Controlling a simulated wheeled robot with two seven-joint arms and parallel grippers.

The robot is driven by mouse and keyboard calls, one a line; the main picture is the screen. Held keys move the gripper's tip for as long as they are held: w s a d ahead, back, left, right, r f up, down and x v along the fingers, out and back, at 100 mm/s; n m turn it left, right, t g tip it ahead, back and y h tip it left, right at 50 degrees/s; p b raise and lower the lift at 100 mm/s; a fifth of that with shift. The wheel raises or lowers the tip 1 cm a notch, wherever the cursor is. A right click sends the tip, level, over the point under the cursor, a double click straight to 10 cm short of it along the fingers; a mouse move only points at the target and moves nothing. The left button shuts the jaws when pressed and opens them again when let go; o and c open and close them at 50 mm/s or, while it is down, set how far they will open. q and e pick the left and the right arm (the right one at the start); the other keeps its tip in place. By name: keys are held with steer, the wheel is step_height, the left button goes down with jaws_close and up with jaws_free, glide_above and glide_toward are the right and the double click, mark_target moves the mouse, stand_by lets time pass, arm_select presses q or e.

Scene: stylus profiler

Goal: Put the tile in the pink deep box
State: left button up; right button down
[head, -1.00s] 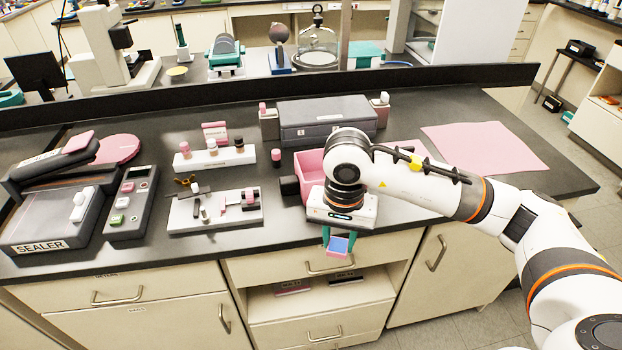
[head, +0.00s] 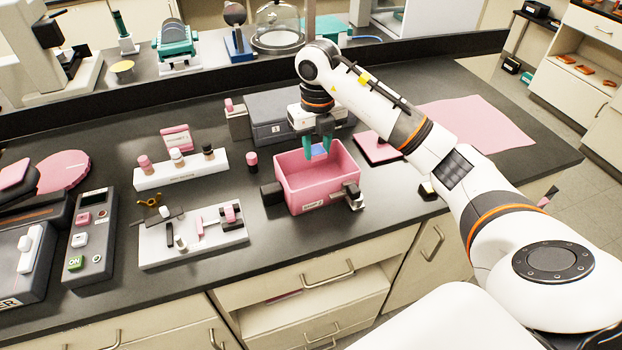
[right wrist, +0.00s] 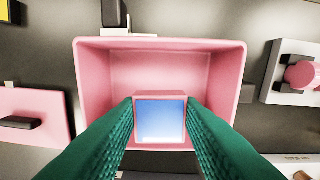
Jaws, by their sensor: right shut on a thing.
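The pink deep box (head: 318,193) stands on the dark bench, open at the top, with its inside empty as far as I see. My right gripper (head: 319,150) is above the box's back part, fingers pointing down. It is shut on the tile (head: 319,150), a small piece with a blue face and pink edge. In the right wrist view the tile (right wrist: 160,120) sits between the green fingers, over the opening of the box (right wrist: 90,75). Whether the tile is below the rim I cannot tell. My left gripper is not in view.
A grey case (head: 285,118) stands behind the box. A flat pink pad with a dark handle (head: 378,147) lies to its right. A white tray of small parts (head: 193,236) and a white vial rack (head: 181,170) are to the left.

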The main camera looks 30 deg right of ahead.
step_height(320, 180, down, 5)
steer(key=shift+f+p, duration=0.15)
steer(key=shift+p, duration=0.45)
step_height(320, 180, down, 4)
steer(key=shift+f+p, duration=0.2)
steer(key=shift+p, duration=0.25)
steer(key=shift+f, duration=0.1)
steer(key=shift+f, duration=0.15)
steer(key=c, duration=1)
jaws_free()
